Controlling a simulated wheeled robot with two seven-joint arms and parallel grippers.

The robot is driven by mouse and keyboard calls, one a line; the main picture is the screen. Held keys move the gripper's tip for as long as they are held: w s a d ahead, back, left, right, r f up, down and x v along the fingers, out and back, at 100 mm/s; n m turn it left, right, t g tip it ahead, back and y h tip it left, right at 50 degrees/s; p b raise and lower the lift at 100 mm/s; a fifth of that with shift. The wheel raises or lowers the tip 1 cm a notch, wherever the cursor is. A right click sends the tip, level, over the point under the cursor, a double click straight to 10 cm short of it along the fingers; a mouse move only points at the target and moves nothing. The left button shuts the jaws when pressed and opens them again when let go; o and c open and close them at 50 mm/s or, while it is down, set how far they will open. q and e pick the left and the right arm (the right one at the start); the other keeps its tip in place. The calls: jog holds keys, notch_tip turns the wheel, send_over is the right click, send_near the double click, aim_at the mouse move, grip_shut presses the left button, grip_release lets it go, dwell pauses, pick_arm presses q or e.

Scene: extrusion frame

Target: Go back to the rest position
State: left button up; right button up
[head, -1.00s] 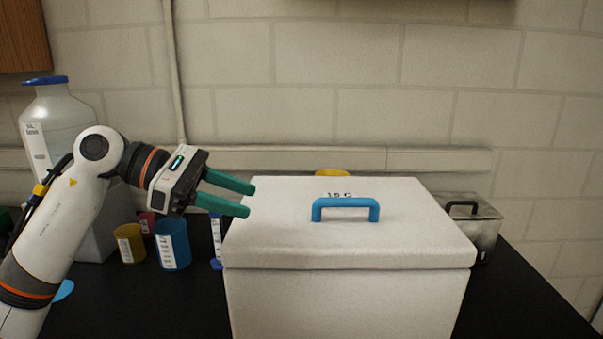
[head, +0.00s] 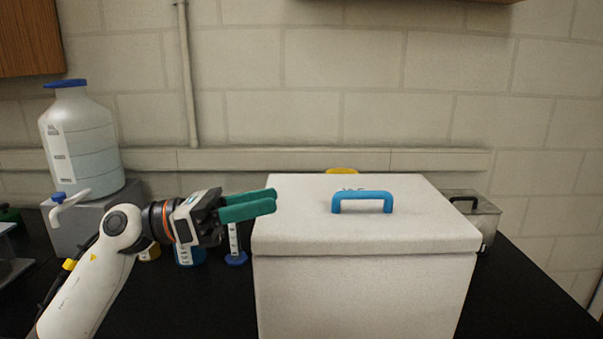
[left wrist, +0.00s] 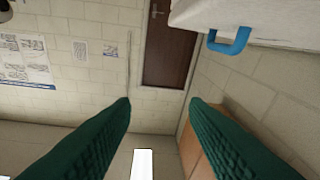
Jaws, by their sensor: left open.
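My left gripper (head: 275,202) is at the left side of the white box in the head view, its green fingers pointing right at about lid height. It holds nothing. In the left wrist view its two green fingers (left wrist: 160,103) are spread apart with empty space between them. The white box (head: 365,290) stands upright on the bench with its lid on, and a blue handle (head: 362,194) is on top. The handle also shows in the left wrist view (left wrist: 230,46), apart from the fingers. My right gripper is in neither view.
A large bottle with a blue cap (head: 80,140) stands on a grey block (head: 75,228) at the left. A blue cup (head: 188,254) and a blue-based cylinder (head: 235,250) are behind my left arm. A metal container (head: 475,212) is right of the box. Black bench (head: 525,290) at the right is clear.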

pick_arm(q)
jog(key=w+a+f+n+t+y, duration=0.2)
jog(key=a+f+n+t+y, duration=0.3)
jog(key=n+t, duration=0.8)
jog(key=w+a+f+n+t+y, duration=0.2)
jog(key=a+f+n+t+y, duration=0.4)
jog(key=n, duration=1.3)
jog(key=s+a+f+n+g+y, duration=0.1)
jog(key=s+f+n+g+y, duration=0.15)
jog(key=f+n+y, duration=0.45)
jog(key=s+a+f+n+g+y, duration=0.2)
jog(key=s+f+n, duration=0.15)
jog(key=f, duration=0.65)
jog(key=s+f+n+g, duration=0.3)
jog(key=s+f+g, duration=0.3)
jog(key=s+f, duration=0.45)
jog(key=s+f+n+g, duration=0.4)
jog(key=s+f+g, duration=0.3)
jog(key=s, duration=0.7)
notch_tip(320, 180, down, 25)
jog(key=g, duration=0.1)
jog(key=s+a+f+g, duration=0.1)
jog(key=s+a+f, duration=0.1)
jog(key=s+f, duration=1.5)
jog(key=shift+a+m, duration=0.35)
jog(key=shift+a, duration=0.05)
